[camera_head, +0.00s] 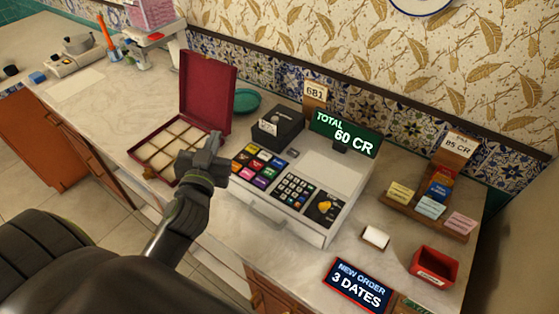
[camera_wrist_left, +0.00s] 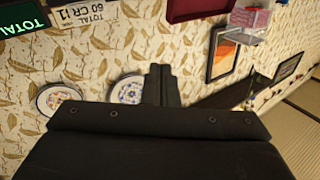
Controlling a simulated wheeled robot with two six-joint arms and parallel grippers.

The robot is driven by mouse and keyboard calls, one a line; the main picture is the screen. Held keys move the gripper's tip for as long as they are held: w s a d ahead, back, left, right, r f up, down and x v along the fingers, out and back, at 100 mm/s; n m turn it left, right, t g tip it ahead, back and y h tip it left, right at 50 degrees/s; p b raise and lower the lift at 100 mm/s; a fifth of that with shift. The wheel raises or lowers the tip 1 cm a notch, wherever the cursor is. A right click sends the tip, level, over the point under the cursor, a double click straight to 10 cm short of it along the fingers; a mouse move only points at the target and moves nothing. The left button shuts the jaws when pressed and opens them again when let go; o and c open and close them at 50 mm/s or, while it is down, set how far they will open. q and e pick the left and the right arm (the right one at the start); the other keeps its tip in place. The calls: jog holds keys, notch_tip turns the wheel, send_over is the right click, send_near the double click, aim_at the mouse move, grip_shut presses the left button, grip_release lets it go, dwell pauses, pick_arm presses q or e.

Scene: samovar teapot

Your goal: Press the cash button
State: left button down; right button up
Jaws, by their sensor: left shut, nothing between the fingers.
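The white cash register (camera_head: 340,175) stands on the counter, with a block of coloured keys (camera_head: 257,165), a number keypad (camera_head: 296,188) and a dark panel with a yellow part (camera_head: 325,208). I cannot read which key is the cash button. Its green display (camera_head: 344,133) reads "TOTAL 60 CR". My left gripper (camera_head: 208,150) is shut and empty, just left of the coloured keys and in front of the maroon box; whether it touches anything I cannot tell. Its shut fingers (camera_wrist_left: 162,84) show in the left wrist view against the wallpaper. My right gripper is not in view.
An open maroon box (camera_head: 207,88) with compartments is left of the register. A black card box (camera_head: 280,128) stands behind the keys.

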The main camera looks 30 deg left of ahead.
pick_arm(q)
jog(key=w+d+r+m+h, duration=0.2)
jog(key=d+r+m+h, duration=0.4)
jog(key=d+m+h, duration=0.3)
jog(key=w+d+r+m+h, duration=0.2)
jog(key=d+r+m+h, duration=0.5)
jog(key=h, duration=0.4)
jog(key=w+f+m+g+y, duration=0.3)
jog(key=f+m+g+y, duration=0.1)
jog(key=f+g, duration=0.5)
jog(key=w+a+f+n+y, duration=0.2)
jog(key=a+y, duration=0.2)
jog(key=a, duration=0.1)
jog(key=shift+a+f+y, duration=0.25)
jog(key=shift+a+y, duration=0.05)
jog(key=shift+y, duration=0.1)
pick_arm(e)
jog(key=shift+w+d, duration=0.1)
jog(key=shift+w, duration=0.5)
pick_arm(q)
jog(key=shift+f, duration=0.1)
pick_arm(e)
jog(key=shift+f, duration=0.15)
